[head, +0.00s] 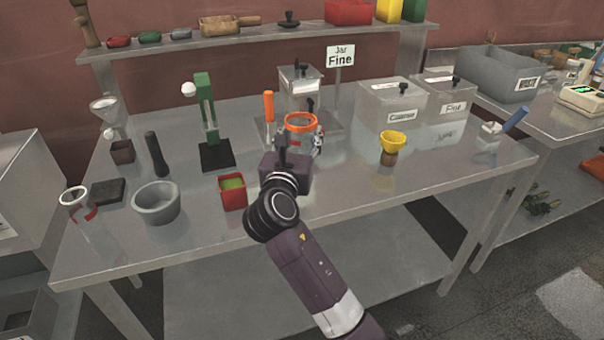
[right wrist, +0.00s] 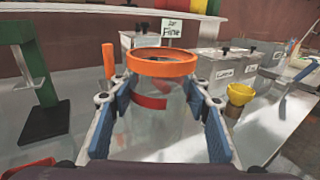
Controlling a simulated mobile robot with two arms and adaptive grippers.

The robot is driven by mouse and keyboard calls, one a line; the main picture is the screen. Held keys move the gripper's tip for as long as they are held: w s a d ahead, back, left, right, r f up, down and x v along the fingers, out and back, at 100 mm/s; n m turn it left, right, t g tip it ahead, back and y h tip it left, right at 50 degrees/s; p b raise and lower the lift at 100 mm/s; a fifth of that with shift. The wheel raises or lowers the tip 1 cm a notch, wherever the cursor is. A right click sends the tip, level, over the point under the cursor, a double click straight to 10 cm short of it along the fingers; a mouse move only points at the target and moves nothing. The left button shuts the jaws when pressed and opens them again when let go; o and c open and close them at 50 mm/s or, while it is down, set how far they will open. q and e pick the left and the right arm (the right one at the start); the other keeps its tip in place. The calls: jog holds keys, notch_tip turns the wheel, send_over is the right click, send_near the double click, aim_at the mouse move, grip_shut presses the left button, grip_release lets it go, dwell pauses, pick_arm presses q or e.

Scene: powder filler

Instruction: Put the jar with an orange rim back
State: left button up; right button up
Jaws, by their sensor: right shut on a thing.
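The jar with an orange rim (head: 301,122) is on the right-middle of the steel table in the head view. It is clear with a red band, and it fills the middle of the right wrist view (right wrist: 164,63). My right gripper (head: 303,143) is shut on the jar, with a finger on each side of its body (right wrist: 162,108). The jar is upright; I cannot tell whether its base touches the table. The "Jar Fine" sign (head: 340,56) stands behind it, near a clear box with a black knob (head: 301,85). My left gripper is not in view.
An orange post (head: 269,106) stands close behind the jar at left. A yellow funnel (head: 393,141) is to the right, and a red box (head: 232,191) is left of my arm. A green press (head: 207,115) and grey bowl (head: 156,203) stand farther left. The table's right front is clear.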

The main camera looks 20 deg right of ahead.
notch_tip(320, 180, down, 10)
jog(key=shift+r+b, duration=0.1)
jog(key=shift+b, duration=0.4)
jog(key=o, duration=1.3)
jog(key=v, duration=1.2)
jog(key=shift+b, duration=0.35)
jog(key=shift+a, duration=0.1)
